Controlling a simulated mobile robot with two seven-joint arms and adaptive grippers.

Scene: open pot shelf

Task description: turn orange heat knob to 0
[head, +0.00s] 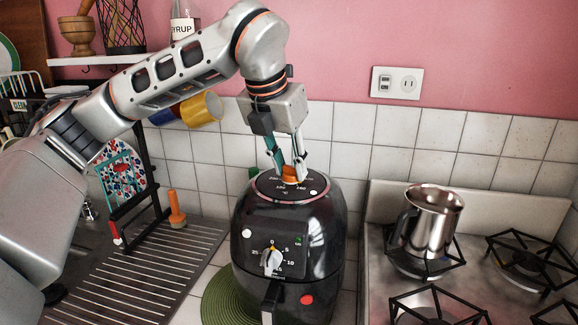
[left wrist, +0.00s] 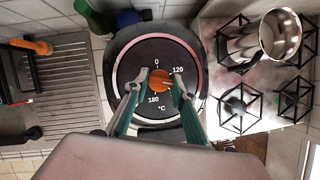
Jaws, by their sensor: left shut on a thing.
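The orange heat knob (head: 289,181) is on top of a black air fryer (head: 325,232). In the left wrist view the knob (left wrist: 159,78) sits mid-dial, with 0 printed above it, 120 to its upper right and 180 below. A pale mark on the knob seems to lie toward the right, on the 120 side, but it is small. My left gripper (head: 288,172) comes down from above, shut on the knob, one finger on each side, as the left wrist view (left wrist: 161,80) also shows. My right gripper is out of view.
A timer dial (head: 272,261) is on the fryer's front, above its handle (head: 270,302). A steel pot (head: 434,220) stands on the gas stove at right. A ribbed drainboard (head: 150,277) with a dark rack lies at left. A tiled wall is behind.

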